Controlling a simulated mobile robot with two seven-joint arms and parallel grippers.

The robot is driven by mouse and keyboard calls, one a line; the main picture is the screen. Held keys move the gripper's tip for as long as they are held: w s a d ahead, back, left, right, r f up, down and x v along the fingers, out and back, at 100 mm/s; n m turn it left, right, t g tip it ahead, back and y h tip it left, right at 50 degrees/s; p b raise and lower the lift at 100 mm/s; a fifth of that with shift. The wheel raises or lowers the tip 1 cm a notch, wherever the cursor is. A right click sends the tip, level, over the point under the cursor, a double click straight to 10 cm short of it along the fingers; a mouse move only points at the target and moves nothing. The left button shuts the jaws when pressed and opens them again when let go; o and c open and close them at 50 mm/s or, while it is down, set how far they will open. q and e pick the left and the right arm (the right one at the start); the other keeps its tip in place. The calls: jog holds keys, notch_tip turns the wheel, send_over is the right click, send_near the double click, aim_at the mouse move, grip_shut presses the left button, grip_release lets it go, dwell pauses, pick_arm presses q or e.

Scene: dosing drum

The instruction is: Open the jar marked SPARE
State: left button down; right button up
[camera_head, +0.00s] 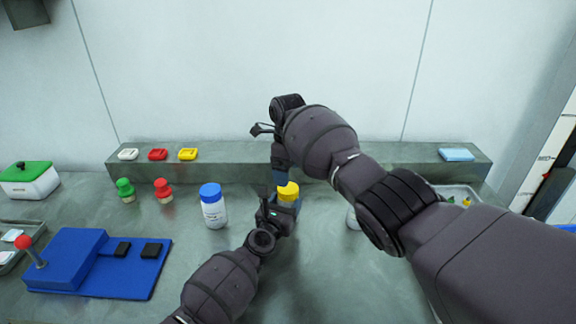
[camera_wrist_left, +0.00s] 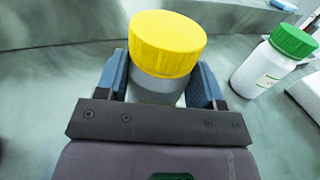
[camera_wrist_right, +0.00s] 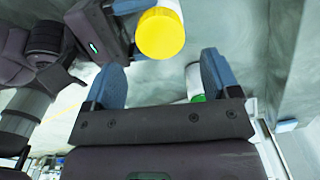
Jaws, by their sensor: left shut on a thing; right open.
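A jar with a yellow lid (camera_head: 288,191) stands upright on the bench; its lid (camera_wrist_left: 167,43) is on. My left gripper (camera_wrist_left: 160,85) is shut around the jar's body below the lid. In the right wrist view the yellow lid (camera_wrist_right: 161,33) lies beyond my right fingertips. My right gripper (camera_wrist_right: 162,75) is open and empty, just above and behind the jar, clear of the lid. A white jar with a blue lid (camera_head: 212,206) stands to the left. A white jar with a green lid (camera_wrist_left: 275,62) stands to the other side, mostly hidden by my right arm in the head view. No SPARE label is readable.
A ledge (camera_head: 230,155) with white, red and yellow pieces and a blue block (camera_head: 456,154) runs along the wall. Green (camera_head: 125,188) and red (camera_head: 163,190) knobs, a blue lever base (camera_head: 75,262) and a green-lidded box (camera_head: 28,180) stand left. A tray (camera_head: 470,192) lies right.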

aim_at(288, 205)
jog(key=shift+f, duration=3)
jog(key=shift+c, duration=0.3)
jog(key=c, duration=0.9)
jog(key=shift+n, duration=1.8)
jog(key=o, duration=1)
jog(key=shift+o, duration=0.2)
